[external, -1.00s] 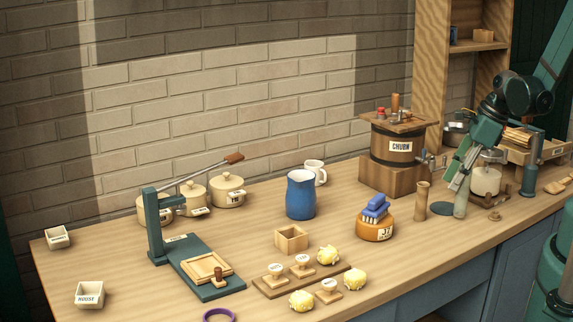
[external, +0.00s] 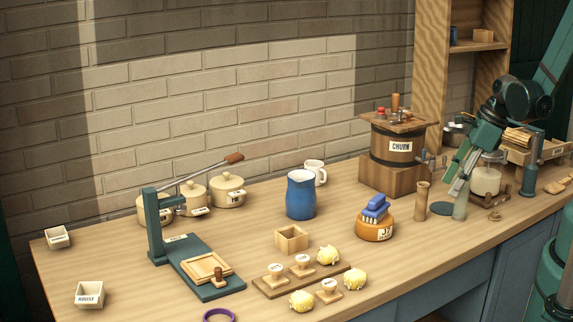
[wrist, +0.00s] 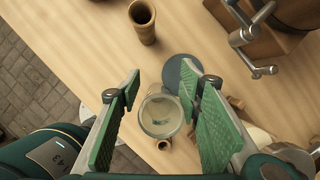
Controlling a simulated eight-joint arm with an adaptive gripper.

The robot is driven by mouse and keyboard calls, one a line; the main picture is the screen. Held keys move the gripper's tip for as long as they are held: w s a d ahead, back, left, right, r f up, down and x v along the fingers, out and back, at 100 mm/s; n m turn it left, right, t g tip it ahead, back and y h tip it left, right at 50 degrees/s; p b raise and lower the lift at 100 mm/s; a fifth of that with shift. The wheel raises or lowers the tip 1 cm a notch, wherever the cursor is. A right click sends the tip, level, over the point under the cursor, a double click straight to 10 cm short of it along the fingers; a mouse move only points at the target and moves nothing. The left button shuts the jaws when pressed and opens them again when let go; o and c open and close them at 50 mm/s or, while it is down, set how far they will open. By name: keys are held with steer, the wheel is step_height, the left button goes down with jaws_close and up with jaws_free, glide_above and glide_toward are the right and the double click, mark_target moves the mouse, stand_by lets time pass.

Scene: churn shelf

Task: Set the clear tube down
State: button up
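The clear tube (external: 460,207) stands about upright on the bench, just right of a dark round disc (external: 441,208). In the wrist view I look down into the tube (wrist: 160,117), which overlaps the disc's (wrist: 180,73) lower edge in the picture. My gripper (external: 458,190) is at the tube's upper end, pointing down. In the wrist view the green finger pads of my gripper (wrist: 158,95) are apart, one on each side of the tube, with gaps showing between pads and glass.
A wooden cylinder (external: 422,201) stands left of the disc. A glass jar of pale contents (external: 487,175) is close behind my gripper. The churn (external: 397,145) with its crank stands at the back. A small wooden piece (external: 494,215) lies to the right.

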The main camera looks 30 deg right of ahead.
steer(key=shift+r, duration=0.2)
steer(key=p+v, duration=0.3)
steer(key=v, duration=0.9)
steer(key=shift+r, duration=0.35)
stand_by(0.3)
steer(key=shift+a+r, duration=0.1)
stand_by(0.7)
steer(key=s+a+r+n+t+h, duration=0.1)
steer(key=r+n, duration=0.5)
steer(key=n, duration=0.7)
steer(key=s+a+r+n+t+h, duration=0.1)
steer(key=a+r+n, duration=0.5)
steer(key=n, duration=0.8)
steer(key=shift+s+r+t+h, duration=0.4)
steer(key=shift+r+t+h, duration=0.1)
steer(key=shift+r+t, duration=0.35)
